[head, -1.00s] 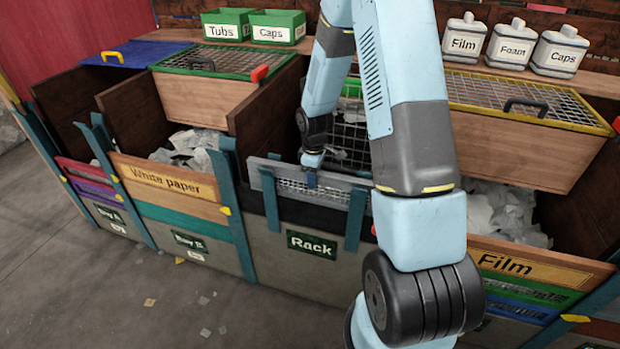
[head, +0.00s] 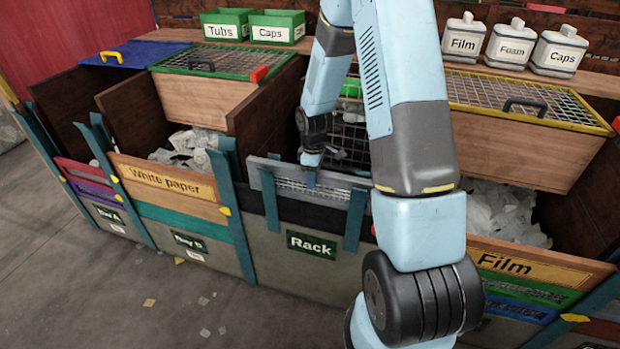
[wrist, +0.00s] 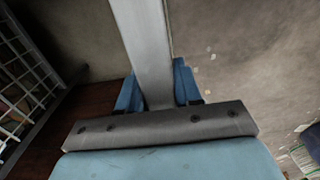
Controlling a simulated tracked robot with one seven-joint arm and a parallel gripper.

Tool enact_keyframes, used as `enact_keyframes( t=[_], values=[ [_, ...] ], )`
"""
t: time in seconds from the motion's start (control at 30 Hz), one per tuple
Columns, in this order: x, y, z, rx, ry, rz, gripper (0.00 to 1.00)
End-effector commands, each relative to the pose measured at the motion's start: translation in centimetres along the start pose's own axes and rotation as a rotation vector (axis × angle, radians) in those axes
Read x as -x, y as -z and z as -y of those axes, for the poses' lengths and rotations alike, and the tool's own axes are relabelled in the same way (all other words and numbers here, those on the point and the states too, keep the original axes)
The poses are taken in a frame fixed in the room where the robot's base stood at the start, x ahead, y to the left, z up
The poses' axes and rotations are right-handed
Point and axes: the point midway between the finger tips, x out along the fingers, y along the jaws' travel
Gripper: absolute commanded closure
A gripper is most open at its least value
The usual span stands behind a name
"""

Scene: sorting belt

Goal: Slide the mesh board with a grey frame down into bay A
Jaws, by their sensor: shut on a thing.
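The mesh board with a grey frame (head: 340,196) stands in the slot between teal posts above the Rack label (head: 311,244). My gripper (head: 311,176) is at its top edge. In the wrist view the blue fingers of my gripper (wrist: 158,92) sit on either side of the grey frame bar (wrist: 146,45), shut on it. My arm hides the board's right end. Bay A (head: 109,217) is at the far left, with a red board (head: 78,173) and a purple board (head: 93,196) stacked in its front. A wooden gap shows behind them.
Bay B, with a White paper board (head: 165,181), lies between bay A and the rack; its teal posts (head: 232,210) stick up. The Film bay (head: 535,268) is at right. Open floor (head: 110,290) lies in front at left.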

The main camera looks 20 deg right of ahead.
Motion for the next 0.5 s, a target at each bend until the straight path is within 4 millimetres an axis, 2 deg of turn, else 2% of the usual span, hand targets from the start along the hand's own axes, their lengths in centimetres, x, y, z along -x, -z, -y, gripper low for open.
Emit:
enact_keyframes(
  t=[0.5],
  values=[
    [8.4,0.0,-0.1,-0.001,-0.005,-0.003,1.0]
  ],
)
